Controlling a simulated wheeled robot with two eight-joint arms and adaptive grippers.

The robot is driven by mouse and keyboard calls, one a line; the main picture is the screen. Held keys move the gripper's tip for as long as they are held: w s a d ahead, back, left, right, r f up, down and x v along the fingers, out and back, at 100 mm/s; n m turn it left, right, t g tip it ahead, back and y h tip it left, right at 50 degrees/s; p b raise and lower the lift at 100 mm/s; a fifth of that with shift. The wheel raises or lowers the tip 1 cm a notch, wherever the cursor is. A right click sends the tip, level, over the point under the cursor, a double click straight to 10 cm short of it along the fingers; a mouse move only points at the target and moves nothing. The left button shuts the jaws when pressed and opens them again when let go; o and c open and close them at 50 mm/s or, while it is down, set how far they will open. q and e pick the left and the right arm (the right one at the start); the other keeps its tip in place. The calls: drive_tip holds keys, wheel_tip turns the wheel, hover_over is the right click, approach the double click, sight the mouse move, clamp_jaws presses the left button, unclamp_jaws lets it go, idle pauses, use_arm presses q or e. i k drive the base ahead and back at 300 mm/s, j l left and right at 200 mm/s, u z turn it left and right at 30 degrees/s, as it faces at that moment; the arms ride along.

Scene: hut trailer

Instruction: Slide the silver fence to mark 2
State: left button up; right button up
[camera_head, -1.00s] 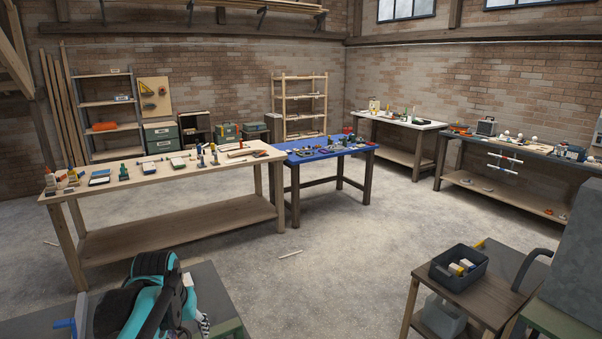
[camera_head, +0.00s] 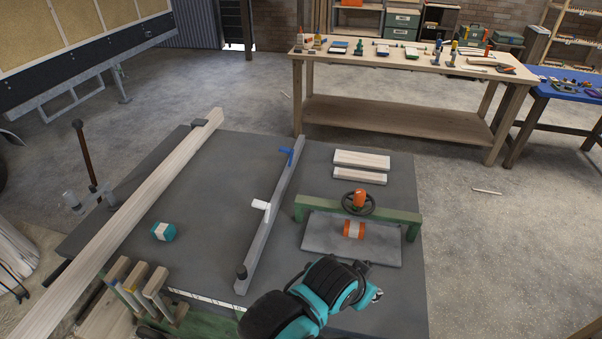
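The silver fence (camera_head: 271,213) is a long grey bar lying across the dark table (camera_head: 215,192). It has a blue handle (camera_head: 287,155) near its far end, a white block (camera_head: 261,206) partway along and a dark knob at its near end. A pale scale strip (camera_head: 205,300) runs along the table's near edge, right of the wooden blocks; its marks are too small to read.
A long pale beam (camera_head: 125,222) lies along the table's left side. A teal-and-white roll (camera_head: 163,231) sits between beam and fence. A workbench (camera_head: 400,65) stands beyond.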

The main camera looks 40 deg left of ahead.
sight(245, 272)
drive_tip(key=k+j+u, duration=0.15)
drive_tip(key=u, duration=0.2)
drive_tip(key=k+j+u, duration=0.15)
drive_tip(key=u, duration=0.25)
drive_tip(key=j+u, duration=0.1)
drive_tip(key=u, duration=0.7)
